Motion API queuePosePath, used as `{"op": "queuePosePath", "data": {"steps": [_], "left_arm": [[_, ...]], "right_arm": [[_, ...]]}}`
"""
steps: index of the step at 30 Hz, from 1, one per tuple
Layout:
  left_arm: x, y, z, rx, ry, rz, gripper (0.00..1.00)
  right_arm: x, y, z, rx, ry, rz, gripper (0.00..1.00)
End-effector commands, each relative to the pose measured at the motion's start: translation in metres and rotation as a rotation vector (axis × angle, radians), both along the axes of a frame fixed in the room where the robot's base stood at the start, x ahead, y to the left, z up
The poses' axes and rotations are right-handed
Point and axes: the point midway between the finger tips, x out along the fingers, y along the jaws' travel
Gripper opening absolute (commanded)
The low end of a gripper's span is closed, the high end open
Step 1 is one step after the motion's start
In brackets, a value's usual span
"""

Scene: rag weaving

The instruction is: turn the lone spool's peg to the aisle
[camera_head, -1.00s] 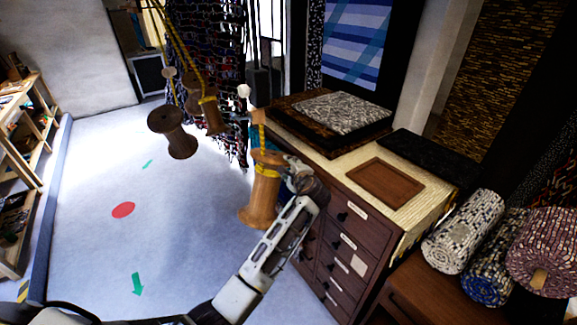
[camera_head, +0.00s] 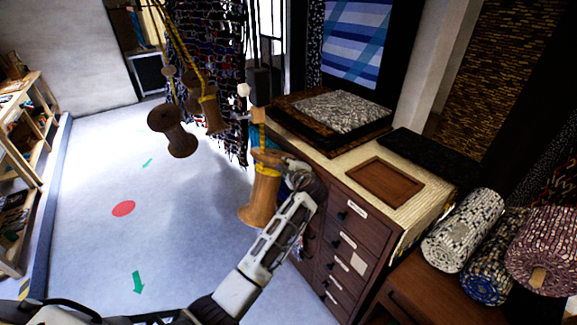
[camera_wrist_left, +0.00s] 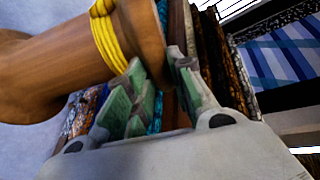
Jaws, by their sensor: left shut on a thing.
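My left gripper (camera_head: 288,172) is at the spool's upper right side. In the left wrist view the spool (camera_wrist_left: 70,65) lies across the left, and the gripper's green-padded fingers (camera_wrist_left: 158,82) are shut on the edge of its flange. My right gripper is out of view.
The drawer cabinet (camera_head: 345,225) stands close behind my left gripper, with a brown tray (camera_head: 385,182) on top. Rolled textiles (camera_head: 462,230) lie at right. The floor at left is clear.

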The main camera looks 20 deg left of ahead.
Motion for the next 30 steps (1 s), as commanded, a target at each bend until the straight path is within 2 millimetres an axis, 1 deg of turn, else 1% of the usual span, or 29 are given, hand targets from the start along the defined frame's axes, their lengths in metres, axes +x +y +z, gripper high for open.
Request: {"op": "queuePosePath", "data": {"steps": [11,30], "left_arm": [[0.003,0.0,-0.002,-0.003,0.003,0.028,0.0],[0.023,0.002,-0.002,-0.002,0.003,0.231,0.0]], "right_arm": [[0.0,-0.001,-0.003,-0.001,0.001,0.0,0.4],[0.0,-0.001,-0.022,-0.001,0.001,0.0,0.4]]}}
